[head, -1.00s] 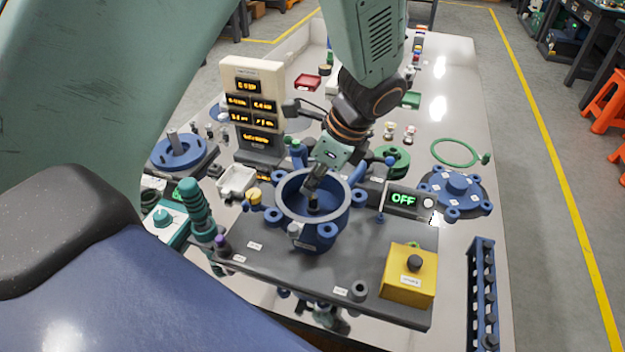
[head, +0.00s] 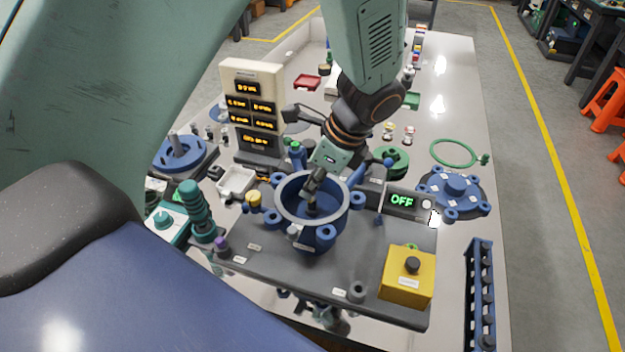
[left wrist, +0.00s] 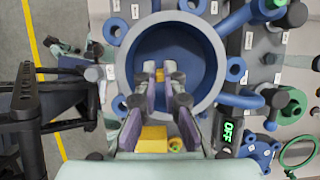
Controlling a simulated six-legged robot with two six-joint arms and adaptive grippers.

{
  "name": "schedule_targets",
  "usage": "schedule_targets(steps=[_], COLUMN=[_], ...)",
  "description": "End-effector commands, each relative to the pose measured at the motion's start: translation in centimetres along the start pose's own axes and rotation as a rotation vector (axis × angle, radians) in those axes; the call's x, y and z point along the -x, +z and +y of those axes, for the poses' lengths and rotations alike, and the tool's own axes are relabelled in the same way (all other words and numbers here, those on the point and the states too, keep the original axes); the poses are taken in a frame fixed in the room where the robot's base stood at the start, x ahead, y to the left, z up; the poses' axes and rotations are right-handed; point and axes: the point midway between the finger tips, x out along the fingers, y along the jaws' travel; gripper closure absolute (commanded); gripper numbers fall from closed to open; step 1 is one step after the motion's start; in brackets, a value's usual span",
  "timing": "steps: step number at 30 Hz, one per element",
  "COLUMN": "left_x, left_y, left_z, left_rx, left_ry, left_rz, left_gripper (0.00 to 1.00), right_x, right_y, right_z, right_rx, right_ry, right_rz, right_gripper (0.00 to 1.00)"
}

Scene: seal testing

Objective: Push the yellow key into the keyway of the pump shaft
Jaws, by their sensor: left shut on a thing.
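The blue pump housing (head: 322,240) with its grey rim stands upright on the dark plate in the head view. It also shows in the left wrist view (left wrist: 217,62), with its bore facing the camera. My left gripper (head: 312,200) reaches down inside the housing. In the left wrist view its fingertips (left wrist: 160,72) are shut on a small yellow piece, the yellow key (left wrist: 160,76). The pump shaft and its keyway cannot be made out behind the fingers and wall, so contact between key and shaft cannot be told. My right gripper is not in view.
The dark plate (head: 270,272) carries a yellow box (head: 405,283) with a black knob at its near right. A box reading OFF (head: 402,201) stands right of the housing. A blue flanged cover (head: 457,187) and green ring (head: 455,152) lie farther right. A display stack (head: 252,105) stands behind.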

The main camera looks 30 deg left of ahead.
Motion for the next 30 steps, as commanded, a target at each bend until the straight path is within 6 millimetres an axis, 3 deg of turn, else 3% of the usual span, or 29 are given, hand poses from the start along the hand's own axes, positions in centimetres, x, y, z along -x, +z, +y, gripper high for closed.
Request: schedule_targets(steps=[30], left_x=[0.02], left_y=[0.06], left_z=[-0.06], left_rx=[0.001], left_ry=[0.001], left_rz=[0.000], left_gripper=[1.00], right_x=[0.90], right_y=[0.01], right_z=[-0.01], right_rx=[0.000], right_ry=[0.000], right_rz=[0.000], right_gripper=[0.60])
